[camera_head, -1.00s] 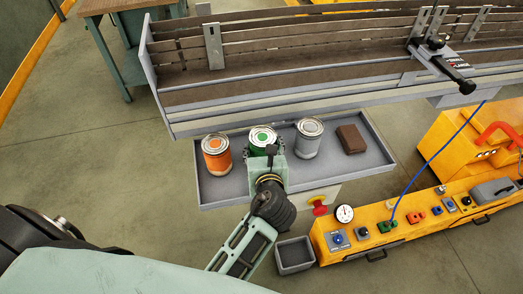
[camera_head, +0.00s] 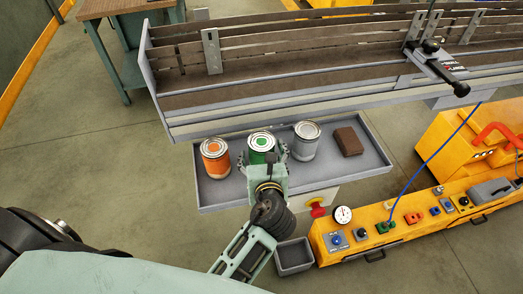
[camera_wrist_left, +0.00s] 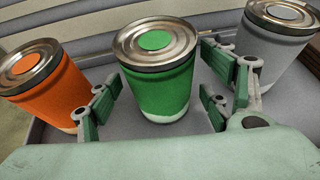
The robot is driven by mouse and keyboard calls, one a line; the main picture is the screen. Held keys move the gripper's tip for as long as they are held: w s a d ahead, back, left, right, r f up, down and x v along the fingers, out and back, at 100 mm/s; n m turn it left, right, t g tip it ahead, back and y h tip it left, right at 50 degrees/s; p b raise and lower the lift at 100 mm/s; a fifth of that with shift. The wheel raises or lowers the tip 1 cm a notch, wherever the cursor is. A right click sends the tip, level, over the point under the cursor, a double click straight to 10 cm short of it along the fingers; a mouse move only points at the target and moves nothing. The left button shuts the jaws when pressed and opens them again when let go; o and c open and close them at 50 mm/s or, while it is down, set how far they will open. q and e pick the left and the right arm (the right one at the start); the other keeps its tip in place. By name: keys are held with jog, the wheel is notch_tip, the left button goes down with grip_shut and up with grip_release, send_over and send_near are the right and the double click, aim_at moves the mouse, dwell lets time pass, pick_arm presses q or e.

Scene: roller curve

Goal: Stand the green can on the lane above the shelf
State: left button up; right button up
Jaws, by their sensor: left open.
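The green can (camera_head: 261,149) stands upright on the grey shelf (camera_head: 225,197), between an orange can and a grey can. My left gripper (camera_head: 264,163) is at the can's near side and open. In the left wrist view the green can (camera_wrist_left: 160,90) stands between the spread fingers of the gripper (camera_wrist_left: 165,102), with a gap to the fingers on each side. The lane (camera_head: 280,83) runs above and behind the shelf, with slatted walls and a bare brown bed. My right gripper is not in view.
The orange can (camera_head: 214,160) and grey can (camera_head: 306,142) stand close on either side. A brown block (camera_head: 348,141) lies on the shelf's right part. A black-handled clamp (camera_head: 440,67) sits on the lane's front edge. A small grey bin (camera_head: 294,256) and yellow control box (camera_head: 400,222) are nearer.

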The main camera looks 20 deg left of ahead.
aim_at(263, 152)
pick_arm(q)
jog(key=p+v, duration=0.5)
jog(key=v, duration=0.5)
jog(key=shift+o, duration=0.6)
jog(key=shift+s+r, duration=0.1)
jog(key=w+b, duration=0.1)
jog(key=b, duration=0.3)
jog(key=w+r+b, duration=0.1)
jog(key=b, duration=0.3)
jog(key=shift+a, duration=0.35)
jog(key=shift+w+r+b, duration=0.1)
jog(key=shift+r+b, duration=0.15)
jog(key=shift+b, duration=0.2)
jog(key=shift+w+a+r, duration=0.1)
jog(key=shift+r, duration=0.05)
jog(key=shift+w+a, duration=0.15)
jog(key=shift+w, duration=0.15)
jog(key=p+x, duration=0.2)
jog(key=x, duration=0.4)
jog(key=shift+w+a, duration=0.2)
jog(key=shift+w, duration=0.1)
jog(key=c, duration=1.3)
jog(key=shift+c, duration=0.8)
